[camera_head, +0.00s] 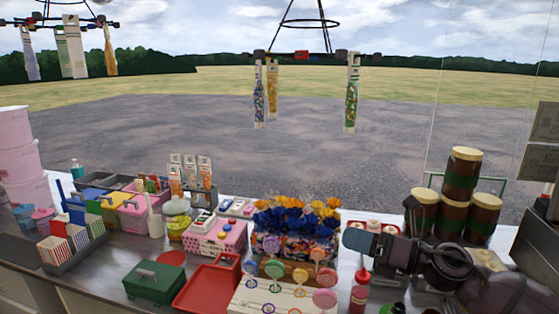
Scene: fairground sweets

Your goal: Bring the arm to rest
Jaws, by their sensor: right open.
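My right arm (450,262) comes in from the lower right, above the counter. Its gripper (358,241) points left, with the tip just right of the blue and orange flower-like bunch. The gripper is open, and nothing shows between its fingers. The gap between the fingers is hard to see from this angle. It hides part of a small tray (372,226) behind it. A red bottle (359,296) stands on the counter below it in the picture. My left gripper is not in view.
Lollipops stand in a white holder (250,297) left of the gripper. A red tray (205,287) and green box (154,282) lie further left. Brown jars (453,216) stand behind the arm at right. Hanging racks carry bags (351,95) overhead. Little counter is bare.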

